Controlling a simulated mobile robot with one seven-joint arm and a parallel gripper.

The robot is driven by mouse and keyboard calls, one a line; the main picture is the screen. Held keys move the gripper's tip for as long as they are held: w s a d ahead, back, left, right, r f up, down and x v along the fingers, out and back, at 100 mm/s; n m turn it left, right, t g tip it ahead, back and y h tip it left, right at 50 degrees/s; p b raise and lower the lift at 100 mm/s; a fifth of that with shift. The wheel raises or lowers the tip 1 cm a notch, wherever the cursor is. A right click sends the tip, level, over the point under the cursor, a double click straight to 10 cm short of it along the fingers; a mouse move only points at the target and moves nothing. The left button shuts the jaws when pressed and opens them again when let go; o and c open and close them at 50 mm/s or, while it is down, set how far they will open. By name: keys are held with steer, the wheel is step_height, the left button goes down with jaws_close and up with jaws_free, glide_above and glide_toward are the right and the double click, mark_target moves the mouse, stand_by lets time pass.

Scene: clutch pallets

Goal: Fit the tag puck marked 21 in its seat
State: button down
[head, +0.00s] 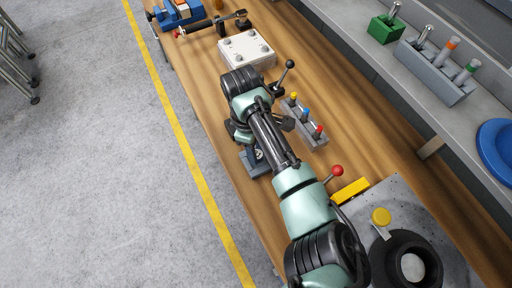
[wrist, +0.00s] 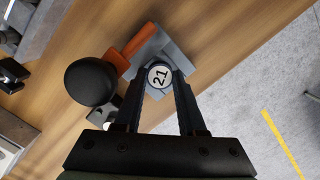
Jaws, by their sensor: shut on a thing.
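The tag puck marked 21 (wrist: 158,76) is a small white-faced disc with black digits, held between the fingertips of my gripper (wrist: 161,82) in the wrist view. My gripper is shut on it. A grey block (wrist: 178,60) with an orange bar across it lies just beyond and below the puck. I cannot tell whether the puck touches this block, and no seat opening shows clearly. In the head view my arm hides most of the gripper; a blue-grey block (head: 257,167) shows beside it near the bench's front edge.
In the wrist view a black ball knob (wrist: 92,82) stands close left of the fingers. In the head view, a rack with yellow, blue and red knobs (head: 313,140) is right of my arm, a white box (head: 236,54) behind, and a red-ball lever (head: 336,171) nearer.

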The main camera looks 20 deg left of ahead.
steer(key=shift+c, duration=2)
jaws_free()
steer(key=o, duration=0.3)
steer(key=shift+o, duration=0.2)
steer(key=shift+w+r+p, duration=0.15)
steer(key=shift+r+p, duration=0.7)
steer(key=shift+p, duration=0.05)
step_height(320, 180, up, 5)
steer(key=p, duration=0.5)
steer(key=shift+r, duration=0.2)
